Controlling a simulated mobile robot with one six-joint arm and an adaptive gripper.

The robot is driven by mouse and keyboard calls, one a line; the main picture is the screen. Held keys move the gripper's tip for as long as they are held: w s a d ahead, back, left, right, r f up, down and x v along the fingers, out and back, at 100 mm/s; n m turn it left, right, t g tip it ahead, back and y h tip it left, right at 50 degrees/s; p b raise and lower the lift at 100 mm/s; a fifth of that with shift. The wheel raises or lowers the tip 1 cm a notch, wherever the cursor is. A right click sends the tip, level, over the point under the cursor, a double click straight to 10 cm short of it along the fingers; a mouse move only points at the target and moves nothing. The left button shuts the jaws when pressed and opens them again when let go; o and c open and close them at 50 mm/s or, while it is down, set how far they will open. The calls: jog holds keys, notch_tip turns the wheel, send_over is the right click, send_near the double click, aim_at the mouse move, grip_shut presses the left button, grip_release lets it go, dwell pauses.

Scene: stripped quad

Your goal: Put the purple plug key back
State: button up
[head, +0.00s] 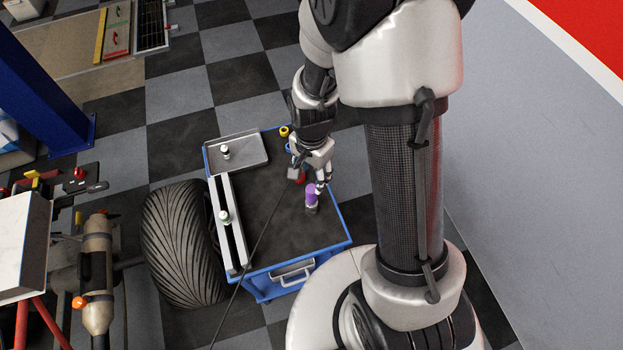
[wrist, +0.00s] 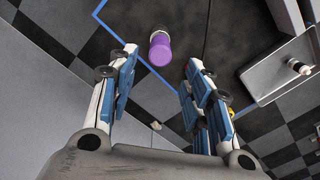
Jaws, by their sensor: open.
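The purple plug key (head: 311,190) is a short purple cylinder with a dark and pale end, at the right side of the blue cart's dark top (head: 270,225). It also shows in the wrist view (wrist: 160,52), just beyond the fingertips and roughly between them. My gripper (head: 321,186) is open and empty, very close to the key. From the head view I cannot tell whether a finger touches it. In the wrist view the two blue-padded fingers (wrist: 160,78) stand wide apart.
A grey tray (head: 257,151) at the cart's far left holds a white-topped piece (head: 225,152). A pale rail (head: 240,240) along the left edge carries another white-topped piece (head: 224,217). Yellow (head: 284,131) and red (head: 297,175) pieces lie near my gripper. A large tyre (head: 182,245) stands left of the cart.

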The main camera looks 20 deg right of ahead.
jog(key=s+r+n+t, duration=0.2)
jog(key=s+r+n, duration=0.2)
jog(key=r, duration=0.7)
jog(key=s+r+n+t, duration=0.1)
jog(key=s+r+n, duration=0.25)
jog(key=r, duration=0.75)
jog(key=s+r+n+t, duration=0.1)
jog(key=s+r+n, duration=0.2)
jog(key=s, duration=0.4)
jog(key=shift+s+r+n+t, duration=0.3)
jog(key=shift+r+n, duration=0.05)
jog(key=shift+r, duration=0.55)
